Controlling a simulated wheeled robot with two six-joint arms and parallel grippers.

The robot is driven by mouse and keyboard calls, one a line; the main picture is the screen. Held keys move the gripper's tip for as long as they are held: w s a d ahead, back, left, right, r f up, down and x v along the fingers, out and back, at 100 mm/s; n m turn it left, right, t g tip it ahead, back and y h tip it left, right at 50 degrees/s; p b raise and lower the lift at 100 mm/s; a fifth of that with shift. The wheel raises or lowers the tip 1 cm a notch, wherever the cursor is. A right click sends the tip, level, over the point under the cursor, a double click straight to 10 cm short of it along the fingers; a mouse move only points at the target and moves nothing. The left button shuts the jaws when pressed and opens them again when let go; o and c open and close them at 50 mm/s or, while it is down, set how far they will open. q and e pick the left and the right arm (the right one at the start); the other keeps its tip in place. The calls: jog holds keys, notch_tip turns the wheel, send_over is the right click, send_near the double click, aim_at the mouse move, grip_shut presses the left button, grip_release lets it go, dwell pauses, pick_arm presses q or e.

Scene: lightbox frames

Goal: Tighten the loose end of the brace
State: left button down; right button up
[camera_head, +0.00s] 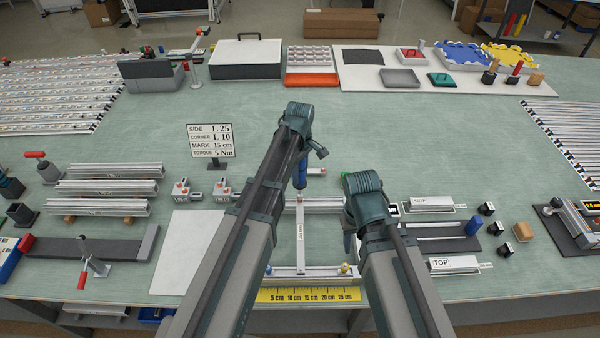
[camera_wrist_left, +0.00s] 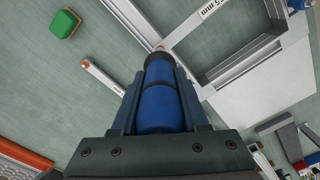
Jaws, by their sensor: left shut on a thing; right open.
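The brace (camera_head: 300,232) is a pale labelled bar between the upper rail (camera_head: 325,203) and lower rail (camera_head: 310,271) of an aluminium frame. My left gripper (camera_head: 301,165) is shut on a blue cylindrical driver (camera_wrist_left: 158,108), held upright above the upper rail. In the left wrist view, the driver's dark nose meets the junction of brace and upper rail, beside a small orange spot (camera_wrist_left: 158,46). Whether it touches or engages a screw cannot be told. My right gripper (camera_head: 350,240) is open, pointing down by the frame's right side; its fingertips are largely hidden.
A yellow ruler (camera_head: 308,295) lies before the lower rail. A green block (camera_wrist_left: 65,23) and a white strip with an orange end (camera_wrist_left: 103,78) lie beyond the upper rail. A sign (camera_head: 210,140) stands left. Parts and blocks crowd the right; the mat behind is clear.

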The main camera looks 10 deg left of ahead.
aim_at(300, 165)
pick_arm(q)
jog(key=shift+f+b, duration=0.7)
jog(key=shift+f, duration=0.05)
jog(key=shift+r, duration=0.1)
dwell(1.5)
jog(key=shift+r+p, duration=2.5)
jog(key=shift+p, duration=0.1)
jog(key=shift+s+f, duration=0.1)
jog(key=shift+f, duration=0.05)
